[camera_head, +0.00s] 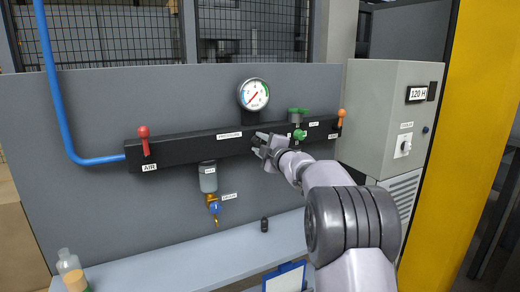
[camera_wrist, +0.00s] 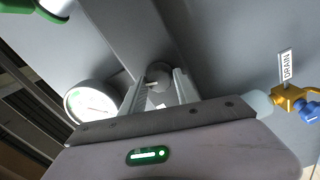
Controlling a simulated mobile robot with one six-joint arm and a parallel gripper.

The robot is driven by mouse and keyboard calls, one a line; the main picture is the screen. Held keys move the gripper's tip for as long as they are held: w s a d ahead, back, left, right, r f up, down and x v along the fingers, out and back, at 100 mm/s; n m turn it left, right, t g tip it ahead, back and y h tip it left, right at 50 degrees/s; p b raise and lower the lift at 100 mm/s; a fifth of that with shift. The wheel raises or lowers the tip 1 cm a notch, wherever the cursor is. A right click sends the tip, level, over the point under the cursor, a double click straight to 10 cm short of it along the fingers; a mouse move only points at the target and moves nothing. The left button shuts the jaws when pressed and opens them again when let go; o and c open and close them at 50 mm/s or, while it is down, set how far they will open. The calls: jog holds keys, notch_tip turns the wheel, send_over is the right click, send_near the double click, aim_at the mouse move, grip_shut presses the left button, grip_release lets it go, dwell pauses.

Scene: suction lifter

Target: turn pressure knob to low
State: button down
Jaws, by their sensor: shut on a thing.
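The pressure knob, a small grey round knob (camera_wrist: 157,74), sits between my finger tips in the wrist view, on the black manifold bar (camera_head: 190,148). In the head view my fingers mostly hide it, just right of the "PRESSURE" label (camera_head: 229,135). My gripper (camera_head: 260,145) reaches the bar from the right and is shut on the knob; both fingers also show in the wrist view (camera_wrist: 160,86). The knob's pointer or marks are too small to read. The round pressure gauge (camera_head: 253,94) is above the bar, with a red needle; it also shows in the wrist view (camera_wrist: 92,102).
A red AIR lever (camera_head: 144,140) is at the bar's left end. A green valve (camera_head: 298,134) and an orange lever (camera_head: 341,118) are right of my gripper. A filter bowl (camera_head: 208,177) with a brass drain (camera_head: 214,204) hangs below. A grey cabinet (camera_head: 385,110) stands right.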

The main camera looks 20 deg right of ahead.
jog(key=shift+f+n+b, duration=0.1)
jog(key=shift+n+b, duration=0.65)
jog(key=shift+n, duration=0.85)
jog(key=c, duration=1)
grip_release()
jog(key=s, duration=1.1)
jog(key=s+p, duration=0.1)
jog(key=s, duration=0.5)
jog(key=shift+s+d, duration=0.2)
jog(key=shift+d, duration=0.1)
